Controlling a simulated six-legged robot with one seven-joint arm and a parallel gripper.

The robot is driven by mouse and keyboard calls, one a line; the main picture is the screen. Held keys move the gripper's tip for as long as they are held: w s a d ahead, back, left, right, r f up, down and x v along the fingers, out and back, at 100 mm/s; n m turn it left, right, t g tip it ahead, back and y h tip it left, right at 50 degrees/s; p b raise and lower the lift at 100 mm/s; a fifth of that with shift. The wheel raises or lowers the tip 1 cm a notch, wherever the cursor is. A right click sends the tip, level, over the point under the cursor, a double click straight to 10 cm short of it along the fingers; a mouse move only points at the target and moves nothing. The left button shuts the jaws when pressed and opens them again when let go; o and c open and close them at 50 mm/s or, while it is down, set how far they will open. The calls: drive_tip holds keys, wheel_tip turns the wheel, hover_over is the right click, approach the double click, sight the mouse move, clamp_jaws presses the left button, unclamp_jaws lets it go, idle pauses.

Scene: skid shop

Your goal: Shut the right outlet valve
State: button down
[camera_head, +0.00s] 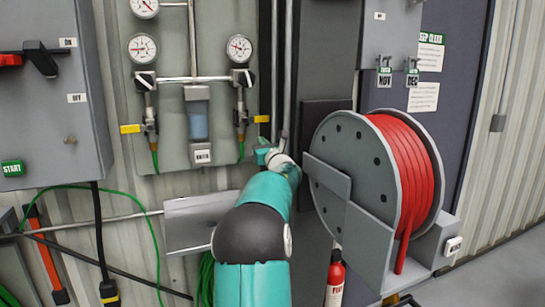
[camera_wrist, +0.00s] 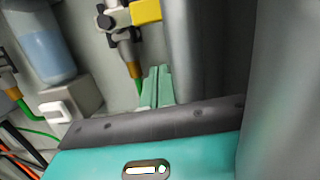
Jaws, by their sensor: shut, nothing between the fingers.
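The right outlet valve (camera_head: 241,118) sits on the right vertical line of the gauge panel, below the right gauge. Its yellow handle (camera_head: 262,118) sticks out to the right, crosswise to the line. In the wrist view the handle (camera_wrist: 146,11) shows at the top, beside the valve body (camera_wrist: 118,22), with a green hose leaving below. My gripper (camera_head: 261,154) is just below the handle in the head view, apart from it. In the wrist view its green fingers (camera_wrist: 157,84) are together and empty, pointing up toward the valve. My arm hides part of the wall below.
The left outlet valve (camera_head: 150,126) has a similar yellow handle pointing left. A blue-filled bowl (camera_head: 197,120) hangs between the lines. Vertical pipes (camera_head: 282,70) run close right of the handle. A red hose reel (camera_head: 360,150) stands right; a grey shelf (camera_head: 190,222) lies below left.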

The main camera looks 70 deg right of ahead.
drive_tip(key=v, duration=0.9)
drive_tip(key=shift+a+r, duration=0.15)
